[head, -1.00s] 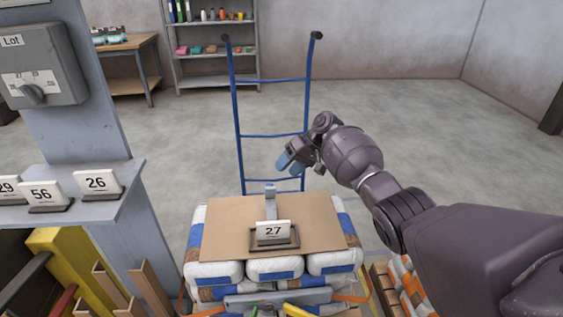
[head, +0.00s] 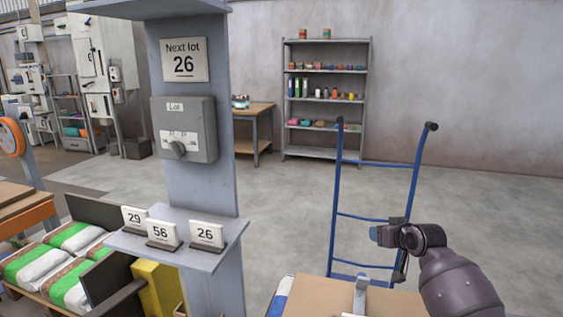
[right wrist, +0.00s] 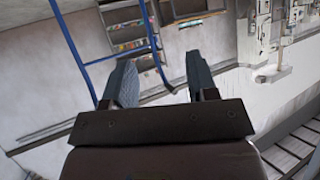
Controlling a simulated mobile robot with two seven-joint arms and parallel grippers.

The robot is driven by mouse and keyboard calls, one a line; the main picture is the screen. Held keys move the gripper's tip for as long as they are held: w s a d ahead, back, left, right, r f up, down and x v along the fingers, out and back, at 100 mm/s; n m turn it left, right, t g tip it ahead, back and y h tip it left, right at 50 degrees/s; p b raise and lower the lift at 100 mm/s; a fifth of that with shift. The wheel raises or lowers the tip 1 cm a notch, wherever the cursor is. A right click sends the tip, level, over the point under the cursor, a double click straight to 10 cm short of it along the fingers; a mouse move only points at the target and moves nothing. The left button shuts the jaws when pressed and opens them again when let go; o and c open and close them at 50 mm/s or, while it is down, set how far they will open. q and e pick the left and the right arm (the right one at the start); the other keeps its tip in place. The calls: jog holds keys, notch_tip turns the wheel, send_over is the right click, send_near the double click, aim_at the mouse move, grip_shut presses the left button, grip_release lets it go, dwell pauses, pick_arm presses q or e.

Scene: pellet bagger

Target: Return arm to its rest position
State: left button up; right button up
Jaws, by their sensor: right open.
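My right gripper (head: 384,235) is at the right in the head view, at the end of my raised forearm, in front of the blue hand truck. In the right wrist view its two blue-grey fingers (right wrist: 160,85) stand apart with nothing between them. Below it in the head view is the brown cardboard sheet (head: 325,301) on the bag stack, with a small grey upright piece (head: 360,292) on it. The rest of the stack is cut off by the frame. My left gripper is not in view.
A blue hand truck (head: 338,190) stands behind my right gripper. A grey post with a "Next lot 26" sign (head: 184,60), a lot dial box (head: 184,130) and a ledge (head: 190,257) with cards 29, 56 and 26 stands left of centre. Open floor (head: 290,200) lies between.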

jog(key=s+f+h+p, duration=0.1)
jog(key=s+f, duration=0.5)
jog(key=s, duration=1)
jog(key=s+f+h+p, duration=0.1)
jog(key=s+f, duration=0.5)
jog(key=s, duration=1.1)
jog(key=s+a+f+p, duration=0.1)
jog(key=s+f, duration=0.6)
jog(key=s, duration=1)
jog(key=shift+s+g+h, duration=0.15)
jog(key=shift+g+h, duration=0.25)
jog(key=shift+a, duration=0.1)
